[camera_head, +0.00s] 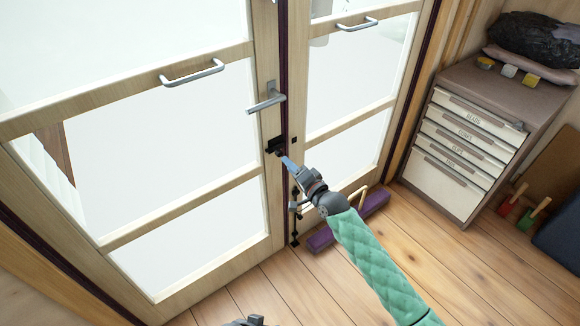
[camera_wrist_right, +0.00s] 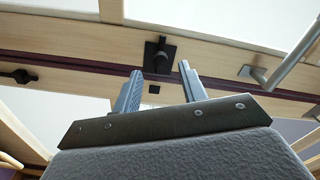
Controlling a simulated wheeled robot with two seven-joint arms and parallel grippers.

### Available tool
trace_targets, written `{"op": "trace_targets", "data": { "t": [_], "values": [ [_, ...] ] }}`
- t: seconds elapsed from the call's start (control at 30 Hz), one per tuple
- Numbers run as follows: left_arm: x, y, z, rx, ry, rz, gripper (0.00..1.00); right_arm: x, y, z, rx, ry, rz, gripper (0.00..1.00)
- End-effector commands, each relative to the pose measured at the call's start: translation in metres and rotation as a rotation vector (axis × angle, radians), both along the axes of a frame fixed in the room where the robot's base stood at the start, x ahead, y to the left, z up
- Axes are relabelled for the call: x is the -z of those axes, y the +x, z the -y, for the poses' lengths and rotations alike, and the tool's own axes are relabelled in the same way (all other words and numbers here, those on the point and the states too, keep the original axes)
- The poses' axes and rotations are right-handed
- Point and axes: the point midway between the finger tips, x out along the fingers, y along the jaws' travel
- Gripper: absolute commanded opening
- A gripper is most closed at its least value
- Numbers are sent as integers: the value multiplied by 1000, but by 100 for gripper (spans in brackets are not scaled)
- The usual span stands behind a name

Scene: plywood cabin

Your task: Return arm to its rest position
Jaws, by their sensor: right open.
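My right arm, in a quilted green sleeve (camera_head: 375,262), reaches from the lower right toward the seam between two glazed wooden doors. Its gripper (camera_head: 285,160) is near a black latch (camera_head: 273,146) on the left door. In the right wrist view the gripper (camera_wrist_right: 160,72) shows two separated grey fingers. The black latch (camera_wrist_right: 160,54) appears beyond and between their tips. I see no object held, and contact with the latch cannot be told.
A lever handle (camera_head: 266,101) sticks out above the latch. Pull bars (camera_head: 192,74) are on both doors. A purple block (camera_head: 347,222) lies at the door foot. A drawer cabinet (camera_head: 472,128) stands right. The wooden floor (camera_head: 470,255) is open in front.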

Motion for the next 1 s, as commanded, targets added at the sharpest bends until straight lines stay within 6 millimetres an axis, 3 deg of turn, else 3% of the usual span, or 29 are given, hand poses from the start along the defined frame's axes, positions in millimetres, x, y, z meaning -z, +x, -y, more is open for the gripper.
{"op": "trace_targets", "data": {
  "t": [0.33, 0.47, 0.73, 0.87, 1.0],
  "values": [
    [-1, 1, 0, -2, 0, 1, 38, 0, 0, 0, 0, -15, 11, 42],
    [1, -1, -1, 2, 4, -11, 38, 7, -1, -1, -11, -96, 27, 42],
    [4, -18, -6, 25, 40, -96, 38, 45, -17, -5, -116, -512, 13, 42],
    [-2, -25, -12, 34, 65, -139, 38, 44, -30, 4, -181, -753, 28, 42],
    [-11, -31, -22, 37, 92, -181, 38, 27, -45, 20, -235, -987, 39, 42]
  ]
}}
